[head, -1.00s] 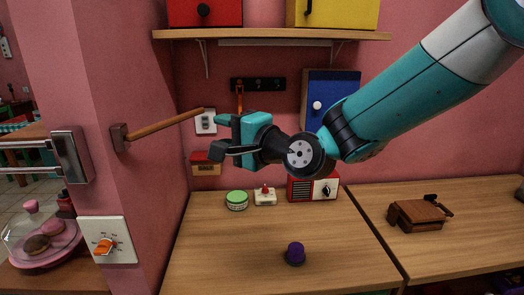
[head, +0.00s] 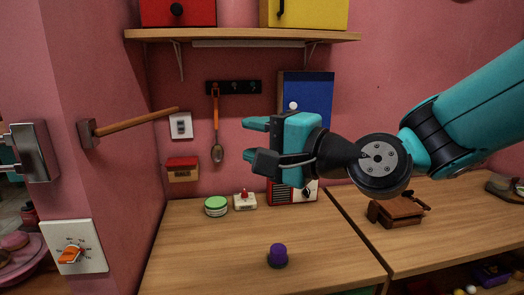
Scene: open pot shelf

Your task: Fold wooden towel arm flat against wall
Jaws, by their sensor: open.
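The wooden towel arm (head: 137,120) is a round brown rod on a square wooden wall mount (head: 87,134). The mount is on the pink wall at the left, and the rod sticks out from it to the right, tilted slightly up. My gripper (head: 252,141) is teal and black, with its two fingers pointing left, open and empty. It is to the right of the rod's free end and a little lower in the picture, apart from it.
A shelf (head: 240,36) with red and yellow boxes runs above. A spoon (head: 217,130) hangs from a black rail. A metal bracket (head: 34,152) and an orange-knob switch (head: 69,256) are on the left wall. A purple knob (head: 278,254) stands on the wooden counter.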

